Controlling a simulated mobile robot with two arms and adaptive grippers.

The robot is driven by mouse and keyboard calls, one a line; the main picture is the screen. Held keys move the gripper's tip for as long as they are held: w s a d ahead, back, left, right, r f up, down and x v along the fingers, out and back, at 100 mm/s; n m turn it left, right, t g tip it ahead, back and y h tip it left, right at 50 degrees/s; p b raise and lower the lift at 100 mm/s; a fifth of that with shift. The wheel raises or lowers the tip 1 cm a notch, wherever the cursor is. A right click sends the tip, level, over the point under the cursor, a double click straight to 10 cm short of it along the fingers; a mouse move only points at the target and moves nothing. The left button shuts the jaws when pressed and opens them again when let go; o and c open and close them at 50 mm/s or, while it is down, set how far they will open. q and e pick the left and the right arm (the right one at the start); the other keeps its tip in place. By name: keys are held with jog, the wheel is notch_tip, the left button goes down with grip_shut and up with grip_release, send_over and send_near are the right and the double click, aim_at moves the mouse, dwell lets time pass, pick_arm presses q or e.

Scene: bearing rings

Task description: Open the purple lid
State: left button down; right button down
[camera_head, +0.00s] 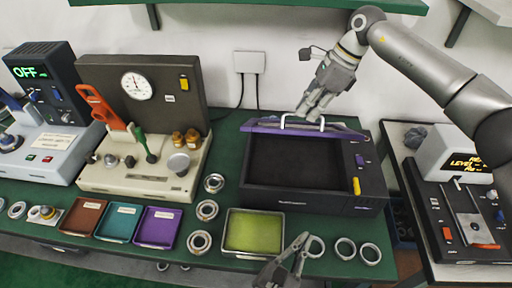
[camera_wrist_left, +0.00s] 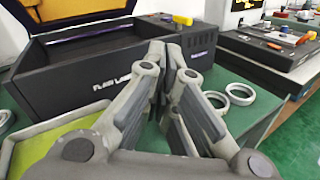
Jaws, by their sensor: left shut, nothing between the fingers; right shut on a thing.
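The purple lid (camera_head: 268,127) belongs to a black box (camera_head: 264,197) on the green table. The lid stands raised at the box's back edge, and the dark inside of the box shows. A white handle (camera_head: 303,117) is on the lid. My right gripper (camera_head: 309,110) is shut on the handle from above. My left gripper (camera_head: 301,240) is shut and empty in front of the box, near the table's front edge. In the left wrist view its fingers (camera_wrist_left: 170,50) are together before the box front (camera_wrist_left: 95,75), and part of the raised lid (camera_wrist_left: 65,12) shows.
A tray with a green pad (camera_head: 226,240) lies before the box. Metal rings (camera_head: 346,249) lie to the right of my left gripper, others left of the tray. Brown, teal and purple trays (camera_head: 157,227) and a gauge machine (camera_head: 143,130) stand left. Another machine (camera_head: 468,220) stands right.

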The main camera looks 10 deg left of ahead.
pick_arm(q)
jog(key=w+a+r+n+t+y, duration=0.2)
jog(key=w+a+r+n+y, duration=0.15)
jog(key=a+n+y, duration=0.2)
jog(key=w+a+r+n+t+y, duration=0.2)
jog(key=w+a+r+n+y, duration=0.15)
jog(key=a, duration=0.35)
pick_arm(e)
jog(key=shift+w+d+f, duration=0.1)
jog(key=shift+w+f, duration=0.05)
jog(key=shift+f, duration=0.05)
pick_arm(q)
jog(key=w+r, duration=0.4)
jog(key=w, duration=0.7)
jog(key=shift+w+r, duration=0.25)
jog(key=shift+r, duration=0.15)
jog(key=shift+w+r, duration=0.4)
jog(key=shift+r, duration=0.4)
